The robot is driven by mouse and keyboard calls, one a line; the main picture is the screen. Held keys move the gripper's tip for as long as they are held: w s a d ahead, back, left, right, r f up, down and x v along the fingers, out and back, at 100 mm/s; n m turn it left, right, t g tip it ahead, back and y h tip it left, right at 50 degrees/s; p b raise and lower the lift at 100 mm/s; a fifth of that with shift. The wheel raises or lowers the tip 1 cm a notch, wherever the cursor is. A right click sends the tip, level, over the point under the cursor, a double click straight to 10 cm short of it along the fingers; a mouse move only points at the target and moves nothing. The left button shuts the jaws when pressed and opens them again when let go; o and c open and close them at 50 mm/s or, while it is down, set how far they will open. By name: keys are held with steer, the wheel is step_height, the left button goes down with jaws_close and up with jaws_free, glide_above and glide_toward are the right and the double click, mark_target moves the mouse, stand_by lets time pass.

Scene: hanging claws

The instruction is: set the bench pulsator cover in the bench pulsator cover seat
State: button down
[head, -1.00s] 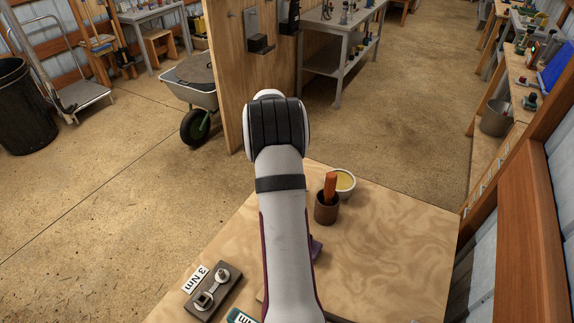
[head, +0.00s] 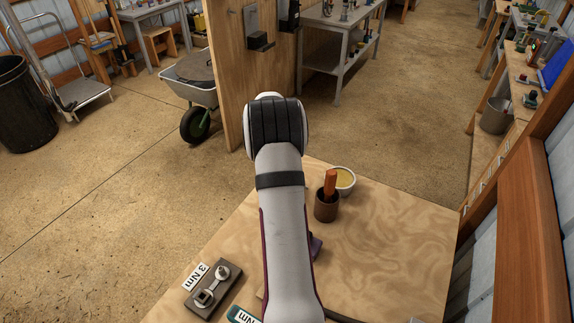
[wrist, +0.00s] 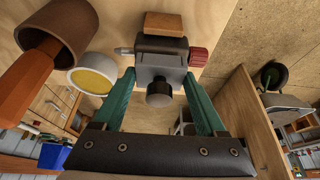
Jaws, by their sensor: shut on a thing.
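The seat cannot be made out. In the head view my own arm hides the gripper and the cover.
On the wooden bench (head: 390,235) stand a brown cup (head: 326,210) with an orange handle in it and a bowl of yellow stuff (head: 345,179). A dark block with metal fittings (head: 213,287) lies at the front left by a "3 Nm" label. The right of the bench is mostly clear.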

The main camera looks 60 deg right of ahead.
steer(key=shift+f, duration=0.3)
jaws_free()
steer(key=shift+f, duration=0.1)
steer(key=v, duration=1.6)
steer(key=w+a+r+n, duration=0.2)
steer(key=a, duration=0.8)
steer(key=s+a+n+t+y, duration=0.1)
steer(key=s+a+n+y, duration=0.1)
steer(key=a, duration=0.7)
steer(key=s+a+n+y, duration=0.1)
steer(key=a+n, duration=0.2)
steer(key=a, duration=0.6)
steer(key=s+a+f+n+y, duration=0.1)
steer(key=s+a+n, duration=0.1)
steer(key=s+a, duration=0.5)
steer(key=s+a+f+n+g+y, duration=0.1)
steer(key=s+a+n+y, duration=0.1)
steer(key=s+a, duration=0.5)
steer(key=shift+a+f+n, duration=0.2)
steer(key=shift+a+n, duration=0.5)
steer(key=shift+a, duration=0.2)
